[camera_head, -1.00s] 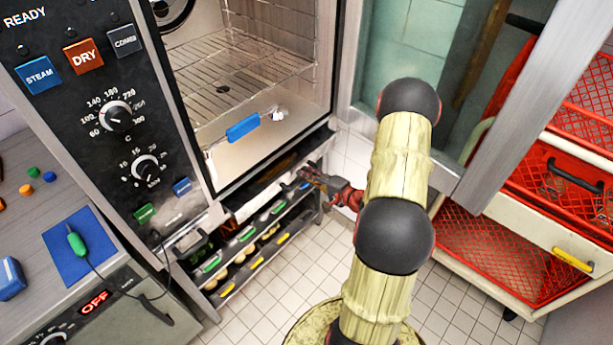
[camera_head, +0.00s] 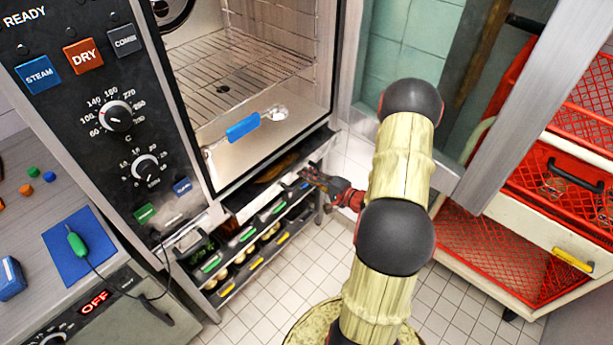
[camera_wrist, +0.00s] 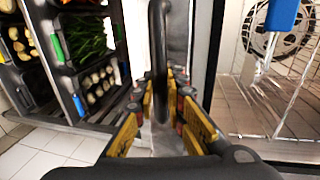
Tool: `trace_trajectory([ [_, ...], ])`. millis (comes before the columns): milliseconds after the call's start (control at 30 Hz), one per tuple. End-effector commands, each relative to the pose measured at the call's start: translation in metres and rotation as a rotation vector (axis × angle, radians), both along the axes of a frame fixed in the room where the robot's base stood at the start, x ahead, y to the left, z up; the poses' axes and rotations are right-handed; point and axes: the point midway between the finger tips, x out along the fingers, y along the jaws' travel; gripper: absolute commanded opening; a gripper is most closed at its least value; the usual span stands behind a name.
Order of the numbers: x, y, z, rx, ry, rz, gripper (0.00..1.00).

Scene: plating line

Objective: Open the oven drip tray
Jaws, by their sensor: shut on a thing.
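The oven drip tray (camera_head: 262,193) is a shallow metal tray under the oven chamber. It is partly pulled out, and a brown patch shows inside it. My gripper (camera_head: 312,177) is at the right end of the tray's front. In the wrist view a dark bar handle (camera_wrist: 158,45) stands between the yellow-padded fingers of my gripper (camera_wrist: 160,95), which are shut on it. The handle is too small to make out in the head view. The oven (camera_head: 225,95) stands above, its chamber open with a wire rack inside.
Below the tray is a rack (camera_head: 232,285) of food pans with coloured labels. The glass oven door (camera_head: 400,45) is swung open at right. A cart with red mesh baskets (camera_head: 500,255) stands further right. Tiled floor (camera_head: 285,305) is free in front of the rack.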

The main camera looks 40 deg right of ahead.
Motion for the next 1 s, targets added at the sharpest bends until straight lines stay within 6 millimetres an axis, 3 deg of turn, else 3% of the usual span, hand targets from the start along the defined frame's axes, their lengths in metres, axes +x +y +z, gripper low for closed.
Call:
trace_trajectory([
  [600,-0.126,-0.01,-0.002,0.003,0.003,-0.006,0.0],
  [800,-0.147,-0.011,-0.002,0.002,0.003,-0.002,0.0],
  [1000,-0.153,-0.011,-0.002,0.002,0.003,0.001,0.0],
])
